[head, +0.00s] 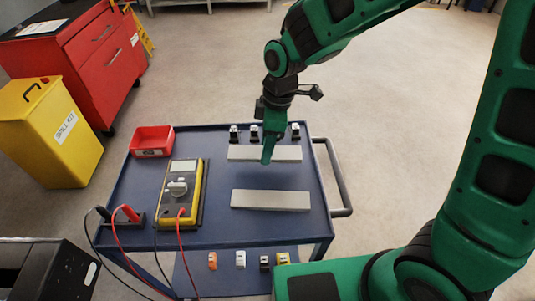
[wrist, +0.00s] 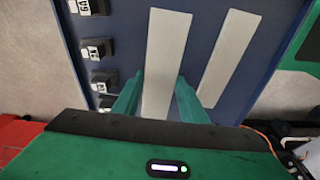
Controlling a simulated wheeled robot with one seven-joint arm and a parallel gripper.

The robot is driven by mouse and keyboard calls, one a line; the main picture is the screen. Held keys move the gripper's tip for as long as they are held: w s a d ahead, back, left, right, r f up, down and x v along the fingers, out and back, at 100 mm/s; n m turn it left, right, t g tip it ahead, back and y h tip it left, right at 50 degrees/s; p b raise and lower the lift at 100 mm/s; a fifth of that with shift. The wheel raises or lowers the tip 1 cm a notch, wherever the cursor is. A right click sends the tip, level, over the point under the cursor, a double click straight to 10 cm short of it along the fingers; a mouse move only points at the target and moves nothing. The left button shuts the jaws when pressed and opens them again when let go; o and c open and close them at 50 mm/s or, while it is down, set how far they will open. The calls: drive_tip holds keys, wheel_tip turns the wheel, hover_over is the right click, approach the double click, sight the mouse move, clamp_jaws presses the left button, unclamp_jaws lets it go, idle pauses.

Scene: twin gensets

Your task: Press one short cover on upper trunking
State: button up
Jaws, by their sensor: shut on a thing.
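Two flat light-grey strips, looking like the short covers, lie parallel on the blue cart. The far cover (head: 287,154) is in the head view, and the near cover (head: 270,201) lies closer to me. My gripper (head: 268,150) reaches down at the far cover and is shut on it, partly hiding it. In the wrist view my gripper (wrist: 157,92) has one green finger on each long side of the far cover (wrist: 166,50). The near cover (wrist: 230,55) lies apart to the right there. I cannot make out the upper trunking in either view.
The blue cart (head: 150,185) also holds a red bin (head: 152,141), a yellow multimeter (head: 180,193) with leads, and several small black blocks (head: 234,133) behind the far cover. A yellow spill-kit bin (head: 52,130) and red cabinet (head: 85,60) stand left. Floor is clear behind the cart.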

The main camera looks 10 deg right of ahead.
sight(276, 151)
drive_tip(key=shift+w+d+f, duration=0.2)
drive_tip(key=shift+d+f, duration=0.1)
drive_tip(key=shift+d, duration=0.05)
drive_tip(key=shift+f, duration=1.7)
drive_tip(key=shift+f, duration=0.25)
drive_tip(key=o, duration=1.1)
drive_tip(key=shift+c, duration=0.2)
drive_tip(key=r, duration=0.3)
drive_tip(key=d+r, duration=0.1)
drive_tip(key=r, duration=0.6)
drive_tip(key=shift+s+d+r, duration=0.1)
drive_tip(key=shift+d+r, duration=0.25)
drive_tip(key=shift+r, duration=0.05)
